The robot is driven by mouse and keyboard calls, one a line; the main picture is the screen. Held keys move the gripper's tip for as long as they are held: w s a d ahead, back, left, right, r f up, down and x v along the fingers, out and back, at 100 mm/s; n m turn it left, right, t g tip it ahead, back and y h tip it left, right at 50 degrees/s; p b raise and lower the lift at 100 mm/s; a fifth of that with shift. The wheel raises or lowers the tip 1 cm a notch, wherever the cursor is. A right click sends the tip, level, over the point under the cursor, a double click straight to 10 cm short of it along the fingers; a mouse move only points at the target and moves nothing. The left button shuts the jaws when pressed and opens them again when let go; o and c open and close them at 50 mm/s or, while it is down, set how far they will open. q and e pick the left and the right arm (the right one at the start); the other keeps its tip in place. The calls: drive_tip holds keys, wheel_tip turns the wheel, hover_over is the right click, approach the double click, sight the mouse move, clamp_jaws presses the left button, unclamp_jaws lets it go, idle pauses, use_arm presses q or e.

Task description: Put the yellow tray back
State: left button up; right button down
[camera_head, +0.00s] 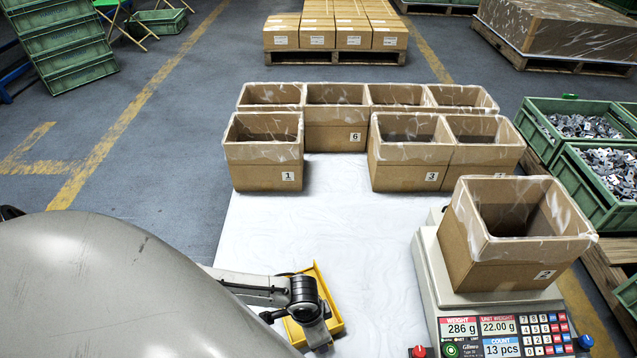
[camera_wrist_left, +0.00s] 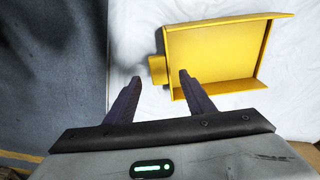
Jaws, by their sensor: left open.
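The yellow tray (camera_head: 331,312) lies on the white table in front of my left arm, partly hidden by my wrist in the head view. In the left wrist view the tray (camera_wrist_left: 215,56) is empty, with raised walls and a small tab handle (camera_wrist_left: 157,70) on its left side. My left gripper (camera_wrist_left: 160,78) is open and empty. The tab appears between and just beyond its fingertips; I cannot tell whether they touch it. In the head view the left gripper (camera_head: 317,335) is over the tray's near side, its fingertips hidden. My right gripper is not in view.
A scale (camera_head: 437,270) at the right carries box 2 (camera_head: 487,264) and reads 13 pcs. Several open cardboard boxes (camera_head: 265,172) line the table's far side. Green crates of metal parts (camera_head: 590,200) stand at right. The table's middle (camera_head: 320,215) is clear.

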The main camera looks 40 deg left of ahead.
use_arm(q)
wheel_tip(320, 180, up, 8)
drive_tip(key=p, duration=0.3)
drive_tip(key=shift+s+a+f, duration=0.15)
drive_tip(key=shift+s+a, duration=0.05)
drive_tip(key=shift+s, duration=0.25)
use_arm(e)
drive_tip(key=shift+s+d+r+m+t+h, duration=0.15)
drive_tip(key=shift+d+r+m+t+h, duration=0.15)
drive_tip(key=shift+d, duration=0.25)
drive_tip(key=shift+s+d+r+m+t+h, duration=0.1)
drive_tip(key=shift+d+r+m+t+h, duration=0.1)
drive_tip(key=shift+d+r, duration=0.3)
